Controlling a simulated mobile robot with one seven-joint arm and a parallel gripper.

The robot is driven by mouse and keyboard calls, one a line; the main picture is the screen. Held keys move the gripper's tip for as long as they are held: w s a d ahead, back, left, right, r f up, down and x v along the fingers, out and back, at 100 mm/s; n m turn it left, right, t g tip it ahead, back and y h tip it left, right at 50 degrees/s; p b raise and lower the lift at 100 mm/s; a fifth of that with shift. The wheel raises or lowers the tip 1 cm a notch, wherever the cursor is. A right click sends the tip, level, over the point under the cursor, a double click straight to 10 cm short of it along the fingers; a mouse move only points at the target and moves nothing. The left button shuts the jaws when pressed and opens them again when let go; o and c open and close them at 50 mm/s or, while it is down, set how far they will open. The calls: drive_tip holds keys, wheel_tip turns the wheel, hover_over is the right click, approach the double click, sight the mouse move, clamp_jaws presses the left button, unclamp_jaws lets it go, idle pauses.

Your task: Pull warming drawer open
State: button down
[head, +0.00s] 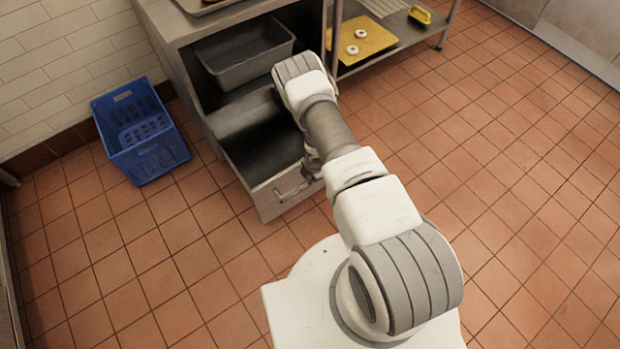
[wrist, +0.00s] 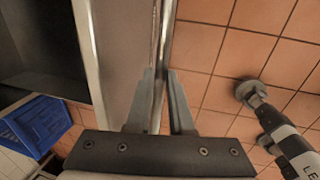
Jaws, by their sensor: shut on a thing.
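The warming drawer (head: 262,150) stands pulled out of the steel cabinet in the head view, and its dark inside shows from above. Its front panel, with a bar handle (head: 290,190), faces my base. My gripper (head: 307,172) is at the right part of the handle, partly hidden by my arm. In the wrist view, the two fingers of my gripper (wrist: 163,78) are shut on the handle bar (wrist: 166,45), beside the drawer's front panel (wrist: 117,50). The drawer's dark inside shows at the left there.
A blue crate (head: 140,130) stands on the floor left of the drawer. A grey pan (head: 243,55) sits in the cabinet (head: 185,70) above it. A yellow board (head: 372,38) with two bagels lies on a low shelf at the right. The tiled floor at the right is clear.

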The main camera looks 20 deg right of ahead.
idle(0.4)
drive_tip(key=c, duration=0.8)
unclamp_jaws()
drive_tip(key=shift+r, duration=0.1)
drive_tip(key=s+r+p, duration=0.1)
drive_tip(key=r, duration=0.4)
drive_tip(key=s+r+p, duration=0.1)
drive_tip(key=r+p, duration=0.1)
drive_tip(key=r, duration=0.4)
drive_tip(key=s+d+r+p, duration=0.1)
drive_tip(key=r+p, duration=0.1)
drive_tip(key=r, duration=0.4)
drive_tip(key=shift+s, duration=0.1)
